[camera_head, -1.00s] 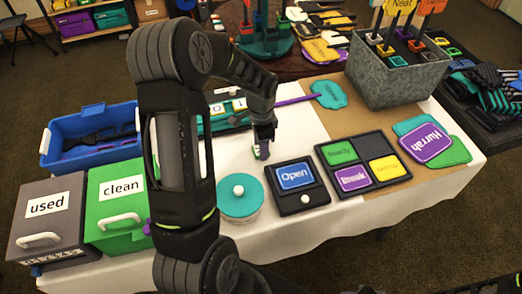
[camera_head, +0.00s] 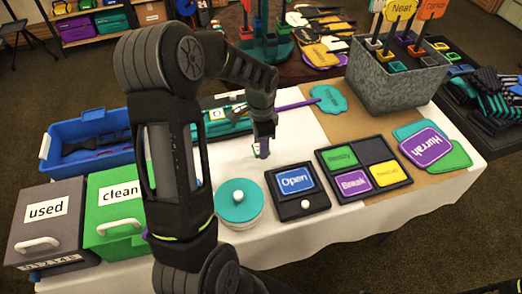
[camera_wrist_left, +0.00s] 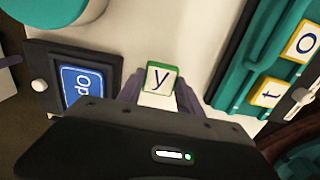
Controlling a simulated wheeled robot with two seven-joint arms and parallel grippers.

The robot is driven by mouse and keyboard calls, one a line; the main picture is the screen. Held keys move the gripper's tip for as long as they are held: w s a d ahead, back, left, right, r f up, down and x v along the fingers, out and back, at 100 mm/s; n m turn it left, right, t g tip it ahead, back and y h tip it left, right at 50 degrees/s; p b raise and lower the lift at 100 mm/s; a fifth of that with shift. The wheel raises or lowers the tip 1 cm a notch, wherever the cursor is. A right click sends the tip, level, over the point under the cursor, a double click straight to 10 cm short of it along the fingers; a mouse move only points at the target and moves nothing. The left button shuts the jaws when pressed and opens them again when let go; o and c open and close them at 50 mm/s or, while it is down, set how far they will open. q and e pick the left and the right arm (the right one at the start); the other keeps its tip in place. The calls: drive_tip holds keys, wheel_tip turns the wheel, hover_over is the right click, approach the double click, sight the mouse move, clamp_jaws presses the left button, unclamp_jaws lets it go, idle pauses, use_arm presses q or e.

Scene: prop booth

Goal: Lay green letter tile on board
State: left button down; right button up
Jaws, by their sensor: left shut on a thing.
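My left gripper (camera_head: 262,150) is shut on the green-edged letter tile, above the white tabletop between the teal board and the black "Open" frame. In the left wrist view the tile (camera_wrist_left: 160,78) shows a dark "y" on a pale face, between the fingers (camera_wrist_left: 158,92). In the head view it is small and mostly hidden by the fingers. The teal board (camera_head: 238,127) lies behind and left of the gripper, partly covered by my arm. In the wrist view the board (camera_wrist_left: 232,90) is at the right, apart from the held tile, with "o" and "t" tiles on it.
A teal round pot (camera_head: 238,212) and the "Open" frame (camera_head: 318,205) stand in front. The four-part tray (camera_head: 378,198) is right of it. Green (camera_head: 98,240) and grey (camera_head: 30,246) boxes and a blue bin (camera_head: 115,125) are left. A grey planter (camera_head: 405,85) stands at the back right.

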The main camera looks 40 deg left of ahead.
use_arm(q)
wheel_tip(320, 180, up, 7)
drive_tip(key=shift+f, duration=0.1)
use_arm(e)
drive_tip(key=shift+f, duration=0.2)
idle(0.5)
